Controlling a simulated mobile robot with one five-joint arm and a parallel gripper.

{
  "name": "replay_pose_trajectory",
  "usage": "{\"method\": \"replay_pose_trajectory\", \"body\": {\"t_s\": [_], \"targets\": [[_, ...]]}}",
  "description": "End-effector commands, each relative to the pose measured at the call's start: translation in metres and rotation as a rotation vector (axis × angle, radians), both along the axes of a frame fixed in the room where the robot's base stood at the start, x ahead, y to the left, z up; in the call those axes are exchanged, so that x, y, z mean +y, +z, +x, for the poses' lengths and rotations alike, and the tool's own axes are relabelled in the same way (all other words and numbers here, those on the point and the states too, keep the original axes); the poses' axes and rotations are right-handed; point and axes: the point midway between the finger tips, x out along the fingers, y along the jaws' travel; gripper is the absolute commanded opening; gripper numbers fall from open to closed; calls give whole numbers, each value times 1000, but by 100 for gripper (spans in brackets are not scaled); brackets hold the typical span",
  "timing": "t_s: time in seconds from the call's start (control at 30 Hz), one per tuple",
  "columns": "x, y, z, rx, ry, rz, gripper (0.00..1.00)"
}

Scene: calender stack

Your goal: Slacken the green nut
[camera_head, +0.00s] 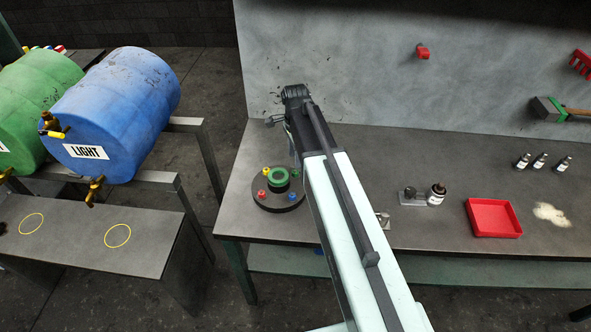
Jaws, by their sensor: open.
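A dark round disc (281,203) sits on the workbench at its left end. A large green ring (278,175) stands at its centre. Small coloured nuts sit around it: a yellow one (266,171), a red one (262,195), a blue one (292,197) and a small green nut (295,173) at the right, close to my arm. My gripper (273,121) is small in view at the far end of my arm, above and behind the disc. It is open and apart from the nuts. My arm hides part of the bench right of the disc.
A grey bench (470,165) holds a red tray (493,218), several small bottles (538,162) and a metal fixture with a bottle (437,195). A grey panel (370,70) rises behind. A floor gap separates rack and bench.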

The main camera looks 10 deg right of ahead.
Motion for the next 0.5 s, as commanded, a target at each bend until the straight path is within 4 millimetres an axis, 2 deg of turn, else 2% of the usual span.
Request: {"method": "replay_pose_trajectory", "body": {"t_s": [0.03,0.3,0.4,0.5], "targets": [[0,-13,0,0,0,0,44],[0,-61,0,1,1,1,44],[0,-70,0,1,1,1,44],[0,-71,0,1,1,1,44]]}}
